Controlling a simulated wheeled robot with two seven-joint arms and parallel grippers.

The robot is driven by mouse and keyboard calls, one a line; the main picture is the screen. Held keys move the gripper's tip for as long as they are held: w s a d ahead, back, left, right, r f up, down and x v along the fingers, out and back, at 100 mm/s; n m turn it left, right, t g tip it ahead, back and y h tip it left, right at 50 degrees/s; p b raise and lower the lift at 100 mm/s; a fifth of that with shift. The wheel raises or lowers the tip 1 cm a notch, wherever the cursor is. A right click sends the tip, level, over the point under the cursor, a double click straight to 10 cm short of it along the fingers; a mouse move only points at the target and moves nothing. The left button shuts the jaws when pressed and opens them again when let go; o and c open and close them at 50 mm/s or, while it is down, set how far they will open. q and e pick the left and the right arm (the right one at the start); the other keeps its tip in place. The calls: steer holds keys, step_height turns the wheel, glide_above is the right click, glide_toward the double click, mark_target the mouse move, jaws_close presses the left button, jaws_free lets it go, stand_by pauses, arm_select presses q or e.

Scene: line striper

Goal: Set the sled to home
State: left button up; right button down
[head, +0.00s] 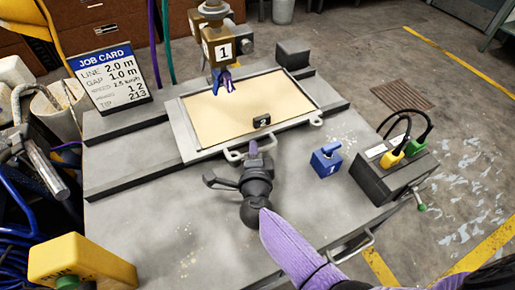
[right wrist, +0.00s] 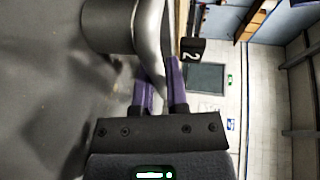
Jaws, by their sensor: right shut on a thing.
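The sled (head: 188,135) is a grey metal frame holding a tan board (head: 240,105), lying on the grey bench. A looped metal handle (head: 236,155) is on its near edge; the right wrist view shows a curved metal bar (right wrist: 150,45) close up. My right gripper (head: 254,150) is at this near edge, its purple fingers shut on the handle. Its fingers also show in the right wrist view (right wrist: 160,95). A black block marked 2 (head: 262,121) sits at the near part of the board. My left gripper is not visible.
A head marked 1 (head: 218,50) with a blue tip hangs over the sled's far part. A blue block marked 1 (head: 326,162) and a control box (head: 385,178) with cables stand right. A job card (head: 108,77) stands left. A yellow box (head: 80,262) is front left.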

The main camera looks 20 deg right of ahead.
steer(key=c, duration=0.7)
jaws_free()
steer(key=shift+d+f, duration=0.1)
steer(key=shift+o, duration=0.3)
steer(key=p+v, duration=0.3)
steer(key=v, duration=0.6)
steer(key=shift+s, duration=0.15)
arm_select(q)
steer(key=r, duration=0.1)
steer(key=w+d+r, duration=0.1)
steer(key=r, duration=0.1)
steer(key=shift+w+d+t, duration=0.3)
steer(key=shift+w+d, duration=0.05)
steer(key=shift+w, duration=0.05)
arm_select(e)
steer(key=shift+s, duration=0.35)
